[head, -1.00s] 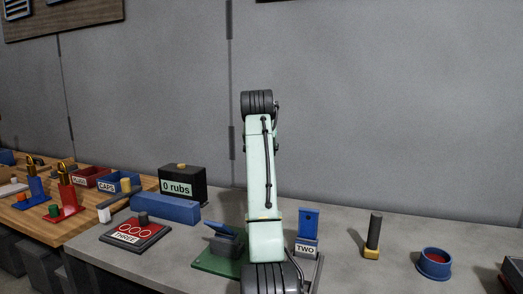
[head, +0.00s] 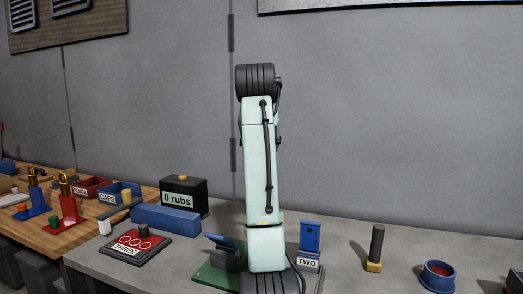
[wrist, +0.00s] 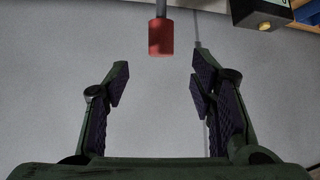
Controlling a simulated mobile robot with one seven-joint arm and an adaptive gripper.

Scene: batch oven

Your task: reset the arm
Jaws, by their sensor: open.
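My gripper (wrist: 160,82) is in the wrist view with its two fingers spread wide and nothing between them. Beyond it is the plain grey wall. In the head view my arm stands upright in the middle, and my gripper is hidden from sight. A red cylinder (wrist: 160,38) on a grey stem shows at the top of the wrist view, beyond the fingertips and apart from them. I cannot tell what it belongs to.
The grey bench (head: 340,277) bears a black "0 rubs" box (head: 183,195), a blue block (head: 166,217), a "THREE" pad (head: 135,246), a "TWO" stand (head: 309,245), a dark peg (head: 375,247) and a blue round cup (head: 438,277). A wooden table (head: 90,226) with bins adjoins at left.

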